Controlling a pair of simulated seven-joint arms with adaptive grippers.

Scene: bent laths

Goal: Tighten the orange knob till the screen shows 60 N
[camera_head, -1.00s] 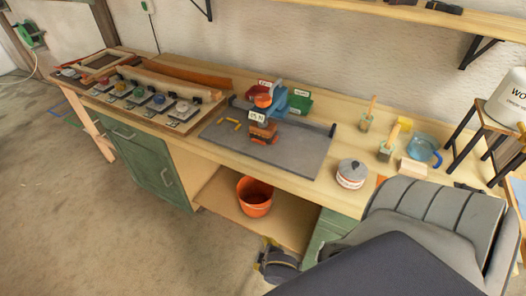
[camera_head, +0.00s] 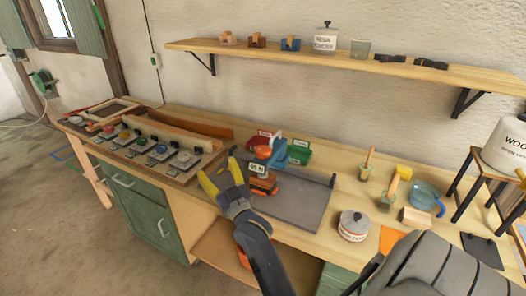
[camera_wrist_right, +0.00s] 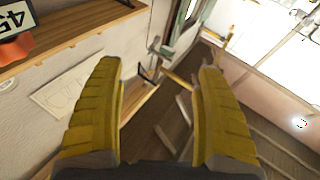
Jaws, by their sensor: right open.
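The orange knob (camera_head: 263,152) sits on top of a clamp-like device on the grey board (camera_head: 297,203). The small white screen (camera_head: 258,169) is just below the knob. Its digits are small; in the right wrist view the screen (camera_wrist_right: 14,20) appears to read 45, cut by the frame edge, with an orange part beside it. My right gripper (camera_head: 222,178), with yellow fingers, is open and empty. It appears to the left of the knob and screen in the head view, apart from the knob. My left gripper is not in view.
Red, green and blue bins (camera_head: 298,154) stand behind the device. A row of small units (camera_head: 160,151) lies on the bench at left. A lidded pot (camera_head: 354,226), brushes and a blue jug (camera_head: 425,198) stand at right. A shelf (camera_head: 330,62) runs above.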

